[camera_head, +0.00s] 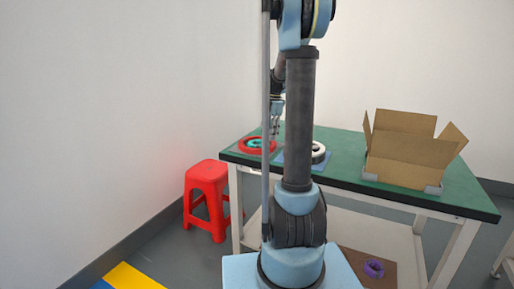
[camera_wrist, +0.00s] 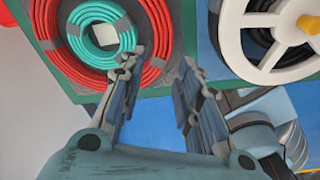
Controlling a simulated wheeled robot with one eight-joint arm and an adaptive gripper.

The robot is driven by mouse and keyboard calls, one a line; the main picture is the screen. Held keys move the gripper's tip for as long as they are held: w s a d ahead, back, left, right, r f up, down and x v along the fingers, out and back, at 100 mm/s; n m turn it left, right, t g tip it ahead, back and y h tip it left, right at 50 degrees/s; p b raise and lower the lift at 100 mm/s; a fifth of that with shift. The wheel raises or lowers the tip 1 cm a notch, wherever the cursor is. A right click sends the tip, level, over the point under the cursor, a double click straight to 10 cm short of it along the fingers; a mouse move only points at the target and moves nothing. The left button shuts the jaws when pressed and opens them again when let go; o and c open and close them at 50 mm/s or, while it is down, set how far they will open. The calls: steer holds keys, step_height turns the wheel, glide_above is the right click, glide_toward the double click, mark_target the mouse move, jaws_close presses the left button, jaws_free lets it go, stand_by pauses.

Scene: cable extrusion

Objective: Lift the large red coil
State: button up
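The large red coil (camera_wrist: 47,40) lies flat on the green table at the upper left of the wrist view, and a smaller teal coil (camera_wrist: 76,26) sits inside its ring. In the head view the red coil (camera_head: 244,147) is at the table's left end, partly hidden by my arm. My gripper (camera_wrist: 160,65) is open, with its two fingers apart and nothing between them. Its left finger overlaps the right edge of the red coil in the wrist view; I cannot tell whether they touch. In the head view my gripper (camera_head: 275,128) is above the table, close to the coil's right side.
A white spool with black cable (camera_wrist: 258,48) stands right of the coil on a blue mat. An open cardboard box (camera_head: 408,150) is on the right of the green table (camera_head: 340,178). A red stool (camera_head: 208,180) stands left of the table.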

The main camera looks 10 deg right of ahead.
steer(key=shift+a+f, duration=0.1)
steer(key=shift+f, duration=3.2)
jaws_close()
